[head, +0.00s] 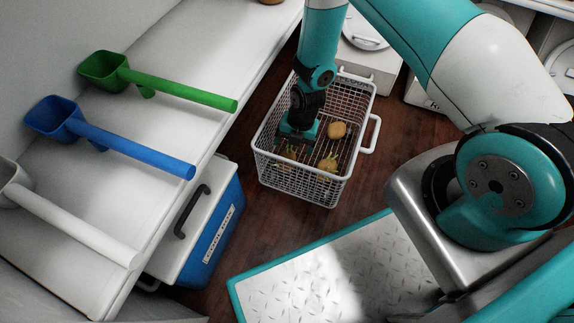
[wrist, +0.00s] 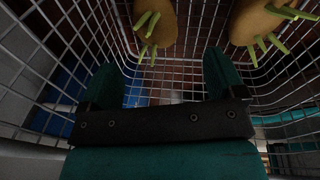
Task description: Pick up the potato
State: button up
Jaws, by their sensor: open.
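A white wire basket (head: 300,186) stands on the dark wood floor with several brown potatoes in it. A smooth-looking potato (head: 337,130) lies toward the back right of the basket. A potato with green sprouts (head: 328,165) lies nearer the front, and another (head: 288,153) is partly hidden by my gripper. My gripper (head: 296,140) reaches down inside the basket, left of the smooth potato. In the wrist view my gripper (wrist: 163,78) has its two fingers apart with nothing between them. Two sprouted potatoes (wrist: 156,22) (wrist: 262,20) lie beyond the fingertips, cut off by the top edge.
Basket walls (wrist: 55,50) surround my gripper closely. A white shelf at left holds a green scoop (head: 165,85), a blue scoop (head: 115,140) and a white scoop (head: 70,220). A blue cooler box (head: 212,235) stands beside the basket. A metal-topped platform (head: 300,275) lies in front.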

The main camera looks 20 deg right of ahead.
aim_at(288, 156)
jog(key=f+b, duration=0.2)
jog(key=f, duration=0.1)
jog(key=a+f+b, duration=0.1)
jog(key=f+b, duration=0.3)
jog(key=f, duration=0.1)
jog(key=shift+w+a+f, duration=0.3)
jog(key=shift+a, duration=0.05)
jog(key=shift+r, duration=0.1)
jog(key=c, duration=1.1)
jog(key=shift+o, duration=0.2)
jog(key=shift+r, duration=0.2)
notch_tip(288, 156, up, 20)
jog(key=p, duration=1.1)
jog(key=shift+f, duration=0.15)
